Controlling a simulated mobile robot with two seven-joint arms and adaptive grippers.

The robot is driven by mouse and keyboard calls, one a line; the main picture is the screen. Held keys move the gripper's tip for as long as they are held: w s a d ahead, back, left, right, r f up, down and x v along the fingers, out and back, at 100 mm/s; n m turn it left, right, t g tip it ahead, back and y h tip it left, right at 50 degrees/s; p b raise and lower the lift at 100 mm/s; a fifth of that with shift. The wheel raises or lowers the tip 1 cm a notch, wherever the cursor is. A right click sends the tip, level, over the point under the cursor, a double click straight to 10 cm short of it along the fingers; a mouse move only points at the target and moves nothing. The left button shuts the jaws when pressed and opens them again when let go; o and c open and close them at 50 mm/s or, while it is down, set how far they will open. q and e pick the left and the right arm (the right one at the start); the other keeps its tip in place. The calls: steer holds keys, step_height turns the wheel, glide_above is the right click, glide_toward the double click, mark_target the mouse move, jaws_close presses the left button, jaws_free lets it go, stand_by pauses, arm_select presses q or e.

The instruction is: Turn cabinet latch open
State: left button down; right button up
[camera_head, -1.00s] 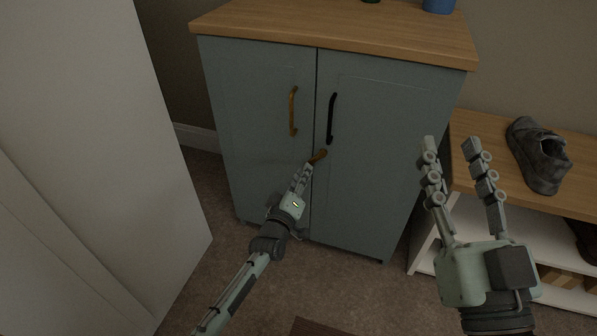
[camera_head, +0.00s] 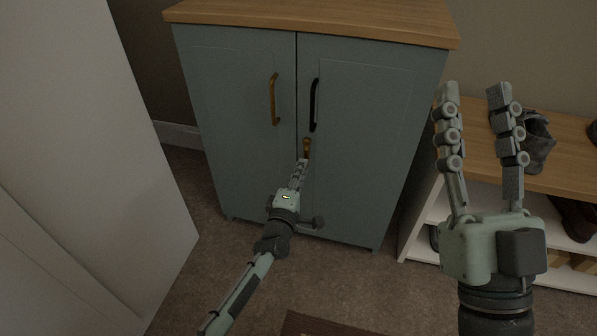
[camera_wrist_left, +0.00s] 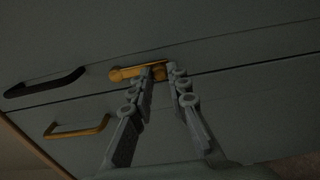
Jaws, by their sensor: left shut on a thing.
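The cabinet latch (camera_head: 306,146) is a small brass-coloured lever near the seam between the two blue-grey doors. It stands nearly upright, along the seam, on the right door's side. In the left wrist view the latch (camera_wrist_left: 125,73) lies roughly parallel to the seam. My left gripper (camera_head: 303,164) is shut on the latch, with its fingers (camera_wrist_left: 160,72) covering part of it. The cabinet (camera_head: 370,130) has both doors closed. My right gripper (camera_head: 479,95) is open and empty, in front of the shoe bench at the right.
The left door has a brass handle (camera_head: 273,99) and the right door a black handle (camera_head: 314,105), both above the latch. A wooden-topped shoe bench (camera_head: 470,150) with shoes stands right of the cabinet. A pale panel (camera_head: 80,150) is close on the left. Carpet lies in front.

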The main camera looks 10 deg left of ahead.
stand_by(0.5)
arm_select(q)
steer(key=c, duration=1.5)
jaws_free()
steer(key=shift+o, duration=0.2)
steer(key=s, duration=1.2)
steer(key=shift+a, duration=0.15)
